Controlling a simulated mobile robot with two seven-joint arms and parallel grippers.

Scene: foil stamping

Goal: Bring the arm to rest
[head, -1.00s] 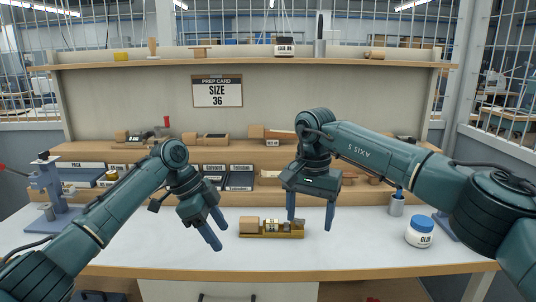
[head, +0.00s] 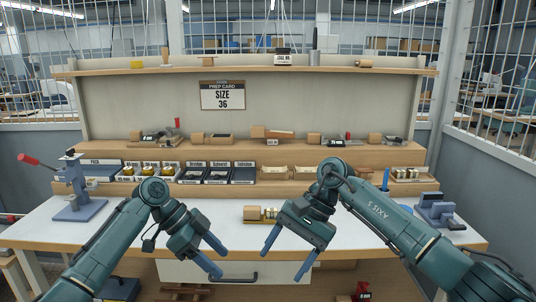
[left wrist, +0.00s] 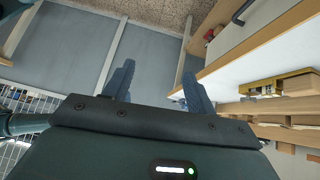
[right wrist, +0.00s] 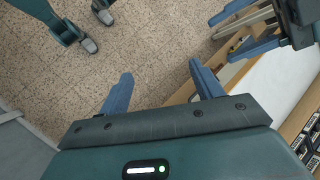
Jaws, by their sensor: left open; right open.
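My left gripper (head: 213,257) is open and empty in front of the bench, its blue fingers pointing down and to the right. In the left wrist view its fingers (left wrist: 157,88) stand apart with floor and wall behind. My right gripper (head: 286,258) is open and empty to the right of it, fingers pointing down, over the bench's front edge. In the right wrist view its fingers (right wrist: 160,92) are apart over speckled floor. A brass holder with a wooden handle (head: 256,214) lies on the bench behind the grippers, partly hidden by the right one.
The white bench top (head: 120,240) has free room at left. A press with a red lever (head: 75,190) stands at left and a grey-blue fixture (head: 438,210) at right. Shelves behind hold type trays (head: 205,173) and several wooden-handled tools. A prep card (head: 222,95) reads SIZE 36.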

